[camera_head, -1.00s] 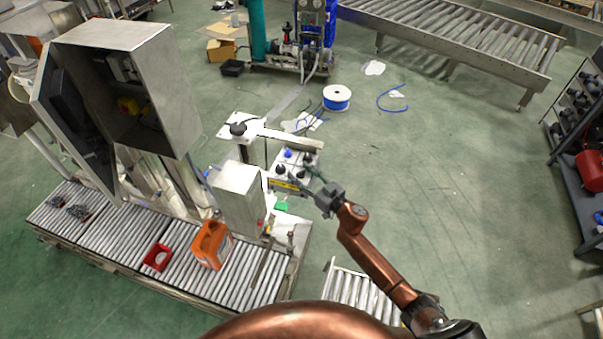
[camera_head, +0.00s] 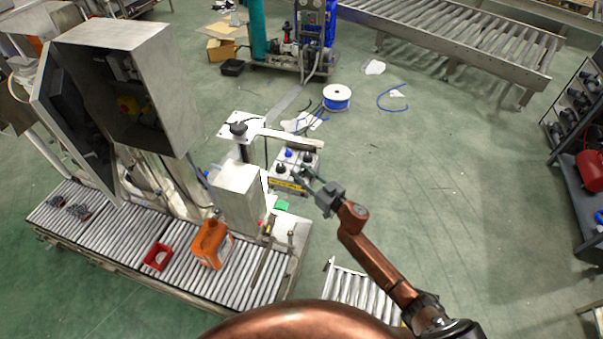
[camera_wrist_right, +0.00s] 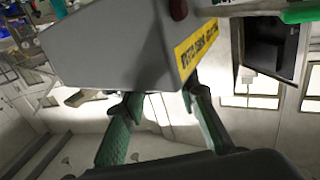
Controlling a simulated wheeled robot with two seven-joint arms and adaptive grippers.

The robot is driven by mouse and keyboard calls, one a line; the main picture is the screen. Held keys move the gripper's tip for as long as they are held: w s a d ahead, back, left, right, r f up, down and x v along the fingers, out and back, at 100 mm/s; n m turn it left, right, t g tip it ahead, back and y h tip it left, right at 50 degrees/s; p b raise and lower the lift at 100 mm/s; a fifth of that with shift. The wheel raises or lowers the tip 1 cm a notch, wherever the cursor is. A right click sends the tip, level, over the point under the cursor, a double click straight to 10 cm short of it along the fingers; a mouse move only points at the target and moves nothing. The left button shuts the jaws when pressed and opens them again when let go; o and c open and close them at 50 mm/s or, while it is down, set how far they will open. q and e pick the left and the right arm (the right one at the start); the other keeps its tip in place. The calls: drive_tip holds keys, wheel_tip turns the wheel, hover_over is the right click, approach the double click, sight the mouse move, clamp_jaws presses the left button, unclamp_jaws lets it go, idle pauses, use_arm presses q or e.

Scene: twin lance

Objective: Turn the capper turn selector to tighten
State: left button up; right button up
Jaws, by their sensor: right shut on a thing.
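The capper control box (camera_head: 290,186) is a light grey box with a yellow label on its near side and blue and black knobs on top. It hangs at the end of a white arm near the middle of the head view. My right gripper (camera_head: 303,176) reaches it from the lower right, with its fingers at the near right black knob, shut on it; the fingers hide most of the knob. In the right wrist view the box (camera_wrist_right: 110,45) covers the tips of my green fingers (camera_wrist_right: 160,98), so the grip itself is hidden. My left gripper is out of view.
A roller conveyor (camera_head: 110,232) at the left carries an orange jug (camera_head: 211,245) and a red tray (camera_head: 157,257). A grey machine housing (camera_head: 240,195) stands just left of the box. Open green floor (camera_head: 440,180) lies to the right.

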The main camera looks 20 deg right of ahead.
drive_tip(key=shift+d+n+y, duration=0.1)
drive_tip(key=shift+n+y, duration=0.2)
drive_tip(key=shift+y, duration=0.2)
drive_tip(key=shift+n+g+y, duration=0.6)
drive_tip(key=shift+g+y, duration=0.1)
drive_tip(key=shift+y, duration=0.1)
drive_tip(key=shift+w+d+f+n+g+y+b, duration=0.1)
drive_tip(key=shift+w+n+g+y+b, duration=0.05)
drive_tip(key=shift+n+g+y+b, duration=0.65)
drive_tip(key=n+g+y+b, duration=0.2)
drive_tip(key=g+b, duration=0.1)
drive_tip(key=b, duration=0.2)
drive_tip(key=n+g+y+b, duration=0.2)
drive_tip(key=n+g+b, duration=0.1)
drive_tip(key=b, duration=0.3)
drive_tip(key=n+g+y+b, duration=0.1)
drive_tip(key=n+g+b, duration=0.2)
drive_tip(key=g+b, duration=0.2)
drive_tip(key=shift+f+y+b, duration=0.25)
drive_tip(key=shift+y+b, duration=0.15)
drive_tip(key=shift+b, duration=0.35)
drive_tip(key=shift+r+n+g+b, duration=0.25)
drive_tip(key=shift+n+g+b, duration=0.25)
drive_tip(key=shift+b, duration=0.5)
